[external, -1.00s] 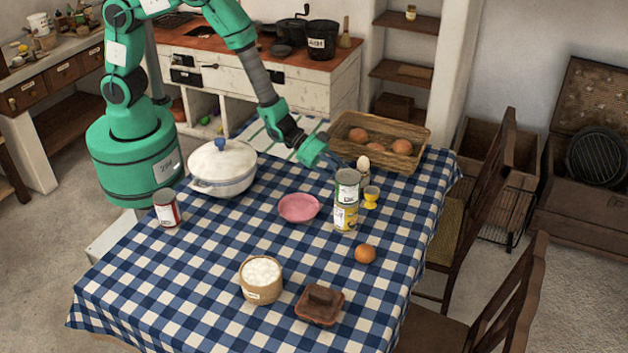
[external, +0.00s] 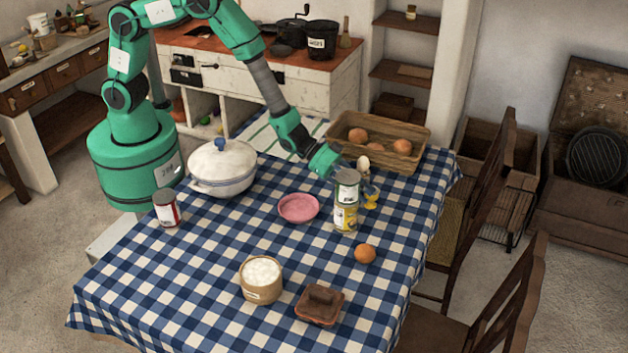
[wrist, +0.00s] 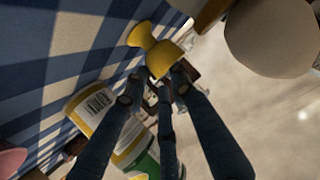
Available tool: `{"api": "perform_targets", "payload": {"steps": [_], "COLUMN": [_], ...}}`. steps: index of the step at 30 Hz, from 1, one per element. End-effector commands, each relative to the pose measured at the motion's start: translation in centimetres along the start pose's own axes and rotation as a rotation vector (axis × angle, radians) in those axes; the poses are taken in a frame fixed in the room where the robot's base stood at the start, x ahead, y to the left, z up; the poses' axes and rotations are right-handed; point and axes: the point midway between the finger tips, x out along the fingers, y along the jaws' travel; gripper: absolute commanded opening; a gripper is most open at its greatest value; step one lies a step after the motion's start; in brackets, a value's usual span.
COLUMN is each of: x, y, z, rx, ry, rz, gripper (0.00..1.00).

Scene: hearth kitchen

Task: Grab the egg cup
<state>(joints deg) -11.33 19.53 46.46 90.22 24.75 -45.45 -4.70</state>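The small yellow egg cup (external: 371,203) stands on the checked cloth just right of two stacked cans (external: 346,200). My gripper (external: 366,187) reaches over from the left, behind the cans, with its dark fingers at the cup; they hide part of it. In the wrist view the egg cup (wrist: 160,56) lies at the fingertips of my gripper (wrist: 158,75). The fingers are spread, with the cup's rim at the opening between them. I cannot tell whether they touch it.
A pale egg (external: 362,162) on a brown holder stands close behind the cup; the egg looms large in the wrist view (wrist: 272,38). A wooden tray (external: 420,135) of brown eggs is behind.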

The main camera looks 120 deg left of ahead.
Motion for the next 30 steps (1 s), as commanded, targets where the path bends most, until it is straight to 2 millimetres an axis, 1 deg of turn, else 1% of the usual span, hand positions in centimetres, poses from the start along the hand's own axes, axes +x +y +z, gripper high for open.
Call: {"api": "perform_targets", "payload": {"steps": [15, 19, 30], "x": [-0.01, -0.02, -0.01], "y": [0.0, 0.0, -0.01], "z": [-0.04, -0.04, -0.09], "rx": [0.0, 0.0, 0.0], "ry": [0.0, 0.0, 0.0], "rz": [0.0, 0.0, 0.0], "gripper": [0.26, 0.0, 0.0]}}
